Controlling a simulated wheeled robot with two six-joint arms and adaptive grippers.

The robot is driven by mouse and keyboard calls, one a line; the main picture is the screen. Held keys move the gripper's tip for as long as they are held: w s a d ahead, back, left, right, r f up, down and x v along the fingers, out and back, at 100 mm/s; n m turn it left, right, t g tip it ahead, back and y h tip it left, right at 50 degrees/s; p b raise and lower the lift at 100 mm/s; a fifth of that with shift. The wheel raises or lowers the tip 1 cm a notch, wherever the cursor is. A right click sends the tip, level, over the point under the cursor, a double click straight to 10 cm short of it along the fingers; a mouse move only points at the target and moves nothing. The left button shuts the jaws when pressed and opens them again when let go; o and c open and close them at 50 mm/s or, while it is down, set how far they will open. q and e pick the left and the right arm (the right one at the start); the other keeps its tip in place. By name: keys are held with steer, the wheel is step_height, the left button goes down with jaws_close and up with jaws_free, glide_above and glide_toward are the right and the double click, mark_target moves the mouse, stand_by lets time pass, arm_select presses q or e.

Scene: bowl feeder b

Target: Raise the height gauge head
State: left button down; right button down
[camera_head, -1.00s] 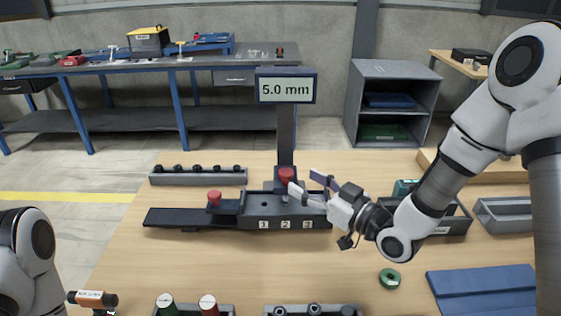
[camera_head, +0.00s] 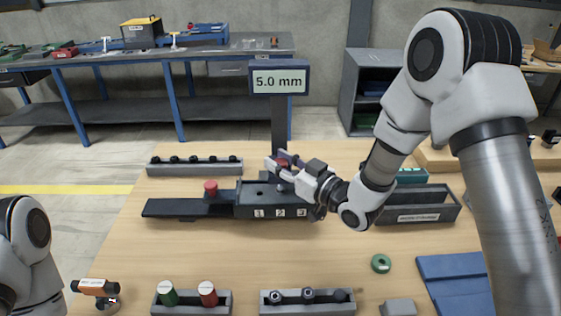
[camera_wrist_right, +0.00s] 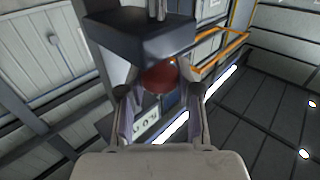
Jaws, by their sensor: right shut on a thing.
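The height gauge stands at the back of the black fixture, with a dark column (camera_head: 279,122) and a display (camera_head: 279,81) that reads 5.0 mm. The red knob of its head (camera_head: 281,163) is low on the column, just above the fixture block (camera_head: 262,203) marked 1, 2, 3. My right gripper (camera_head: 283,165) is shut on this red knob. In the right wrist view the red knob (camera_wrist_right: 160,77) sits between the two fingers, next to a dark block (camera_wrist_right: 140,38). My left arm shows at the left edge, but its gripper is out of view.
A second red knob (camera_head: 210,188) stands on the fixture's left part. A long grey rack (camera_head: 195,169) lies behind it. A dark bin (camera_head: 418,207) stands to the right, under my right arm. Trays (camera_head: 308,302), a green ring (camera_head: 381,263) and a blue pad (camera_head: 450,278) lie in front.

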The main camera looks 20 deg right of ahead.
step_height(320, 180, up, 6)
steer(key=p, duration=0.2)
steer(key=shift+w+r+p, duration=0.1)
steer(key=shift+p, duration=0.2)
steer(key=c, duration=0.8)
jaws_free()
steer(key=shift+f, duration=0.2)
